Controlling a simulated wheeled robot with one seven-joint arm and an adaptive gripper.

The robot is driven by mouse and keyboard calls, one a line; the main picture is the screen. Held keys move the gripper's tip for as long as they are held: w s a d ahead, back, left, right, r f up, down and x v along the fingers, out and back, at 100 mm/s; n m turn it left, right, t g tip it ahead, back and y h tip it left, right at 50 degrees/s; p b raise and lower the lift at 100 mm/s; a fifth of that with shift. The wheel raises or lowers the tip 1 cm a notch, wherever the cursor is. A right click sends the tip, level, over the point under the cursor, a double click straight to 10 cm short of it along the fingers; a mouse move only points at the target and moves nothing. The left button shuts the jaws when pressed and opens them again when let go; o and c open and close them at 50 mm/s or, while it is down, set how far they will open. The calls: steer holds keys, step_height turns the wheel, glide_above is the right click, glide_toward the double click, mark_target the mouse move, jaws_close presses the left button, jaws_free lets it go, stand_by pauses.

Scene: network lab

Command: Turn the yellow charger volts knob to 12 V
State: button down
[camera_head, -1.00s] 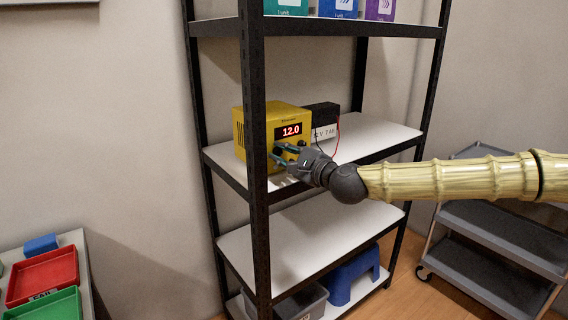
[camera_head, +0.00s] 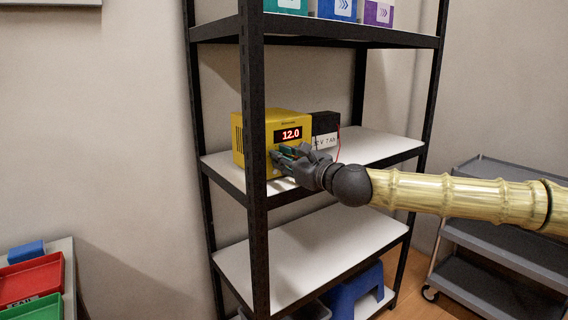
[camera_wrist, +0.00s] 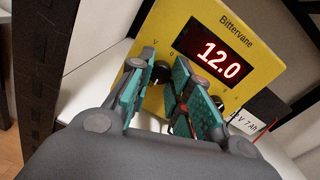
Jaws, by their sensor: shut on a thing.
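The yellow charger (camera_head: 255,128) stands on the white middle shelf, and its red display (camera_head: 289,134) reads 12.0. The display also shows 12.0 in the wrist view (camera_wrist: 211,58). My gripper (camera_head: 282,158) is at the charger's front, below the display. In the wrist view, my gripper (camera_wrist: 163,85) has its teal-padded fingers on either side of the dark volts knob (camera_wrist: 160,72), under the "V" mark, and is shut on it. The fingers hide part of the knob. The knob's pointer cannot be made out.
A black battery (camera_head: 324,124) stands right of the charger, with a red lead beside it. The black shelf post (camera_head: 253,180) is close left of my gripper. A grey cart (camera_head: 505,215) stands at the right. Coloured trays (camera_head: 30,280) are at the lower left.

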steer(key=shift+w+d+r, duration=0.1)
stand_by(0.4)
steer(key=c, duration=1.3)
jaws_free()
steer(key=shift+o, duration=0.2)
steer(key=v, duration=1.2)
